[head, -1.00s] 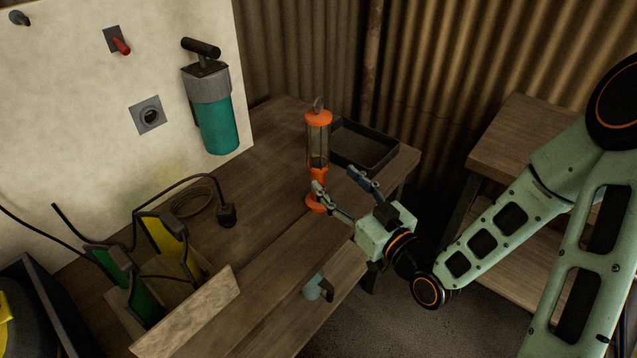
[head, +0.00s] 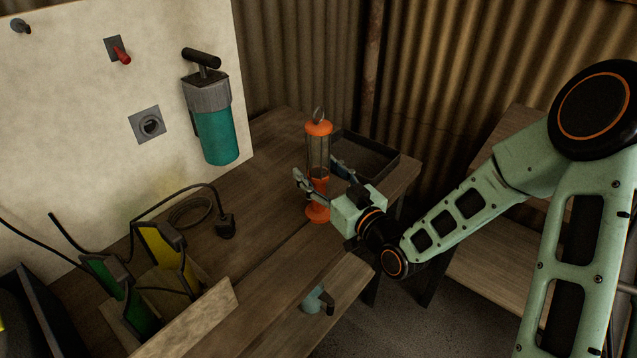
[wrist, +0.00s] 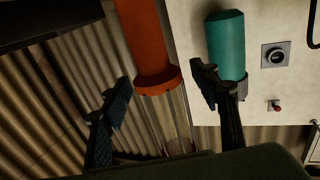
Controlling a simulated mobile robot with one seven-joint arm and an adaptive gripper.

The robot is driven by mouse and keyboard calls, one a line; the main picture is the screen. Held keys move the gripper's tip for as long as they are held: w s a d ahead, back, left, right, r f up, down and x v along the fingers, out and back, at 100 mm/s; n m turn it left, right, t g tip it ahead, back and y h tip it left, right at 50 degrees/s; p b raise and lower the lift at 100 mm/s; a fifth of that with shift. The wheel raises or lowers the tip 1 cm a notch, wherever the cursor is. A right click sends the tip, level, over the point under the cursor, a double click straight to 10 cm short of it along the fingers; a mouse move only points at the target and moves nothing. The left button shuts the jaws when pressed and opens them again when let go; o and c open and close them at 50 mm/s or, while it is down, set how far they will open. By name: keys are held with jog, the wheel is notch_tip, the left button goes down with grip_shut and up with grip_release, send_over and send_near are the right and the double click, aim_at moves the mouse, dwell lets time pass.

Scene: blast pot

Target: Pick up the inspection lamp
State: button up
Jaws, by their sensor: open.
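The inspection lamp (head: 318,150) stands upright on the wooden bench, with an orange cap and hook on top, a clear middle and an orange lower body and base. My gripper (head: 322,175) is open at the lamp's lower orange part, one finger on each side of it in the head view. In the wrist view the lamp's orange body (wrist: 146,40) and clear tube show between the two open fingers of my gripper (wrist: 165,92). I cannot tell whether either finger touches the lamp.
A dark tray (head: 372,158) lies just behind the lamp. A wooden holder (head: 190,318) with green and yellow items and a cable with a black plug (head: 225,228) lie to the left. A teal canister (head: 215,125) hangs on the pale panel (head: 75,110).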

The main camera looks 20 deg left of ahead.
jog(key=c, duration=1.5)
grip_shut()
jog(key=shift+r, duration=0.1)
